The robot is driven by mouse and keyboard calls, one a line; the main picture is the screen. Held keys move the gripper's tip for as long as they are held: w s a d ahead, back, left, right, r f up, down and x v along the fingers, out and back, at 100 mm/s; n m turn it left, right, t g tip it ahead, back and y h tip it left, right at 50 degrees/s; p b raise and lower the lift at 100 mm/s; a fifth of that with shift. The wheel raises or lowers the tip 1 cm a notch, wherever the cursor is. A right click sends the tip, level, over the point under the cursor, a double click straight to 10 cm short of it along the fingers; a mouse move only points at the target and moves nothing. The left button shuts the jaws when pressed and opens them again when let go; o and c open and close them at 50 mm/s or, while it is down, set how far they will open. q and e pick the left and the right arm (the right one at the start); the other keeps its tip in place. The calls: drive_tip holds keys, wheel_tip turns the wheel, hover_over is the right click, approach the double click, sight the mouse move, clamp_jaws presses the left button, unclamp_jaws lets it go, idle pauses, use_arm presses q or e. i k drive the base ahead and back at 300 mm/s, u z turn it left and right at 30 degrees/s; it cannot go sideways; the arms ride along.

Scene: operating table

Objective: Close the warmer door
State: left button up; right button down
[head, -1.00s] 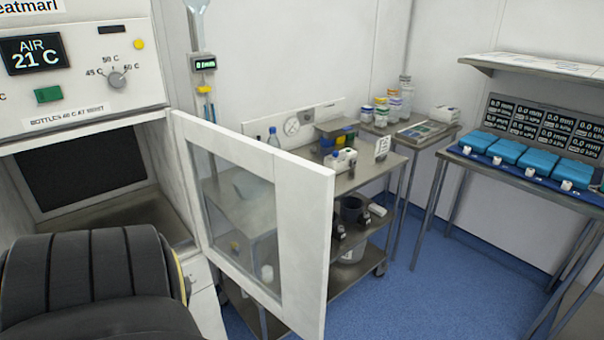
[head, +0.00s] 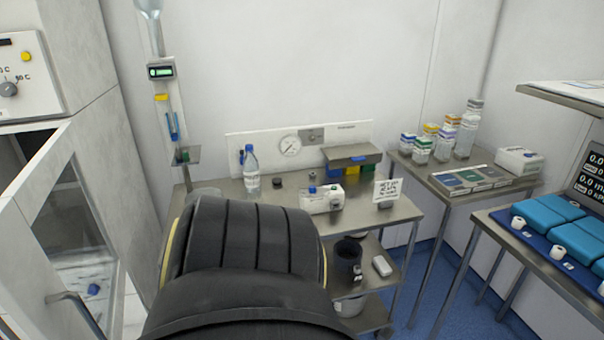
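The warmer (head: 25,85) stands at the left edge, with its white control panel partly cut off. Its door (head: 30,200), a white frame with a glass pane, stands partly open. It slants from the warmer's right side towards the lower left, and part of it is out of view. A dark strip of the opening shows above the door's top edge. A bar handle (head: 77,312) is on the door face turned to me. A blue-capped item (head: 93,289) shows in the pane. A black link of my own arm fills the lower middle. Neither gripper is in view.
A side table (head: 450,186) holds several jars. A table with blue packs (head: 548,210) is at the right.

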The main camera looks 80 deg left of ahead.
sight(33, 294)
drive_tip(key=i, duration=0.25)
drive_tip(key=u, duration=4.2)
drive_tip(key=i, duration=1)
drive_tip(key=z, duration=0.1)
drive_tip(key=k, duration=0.45)
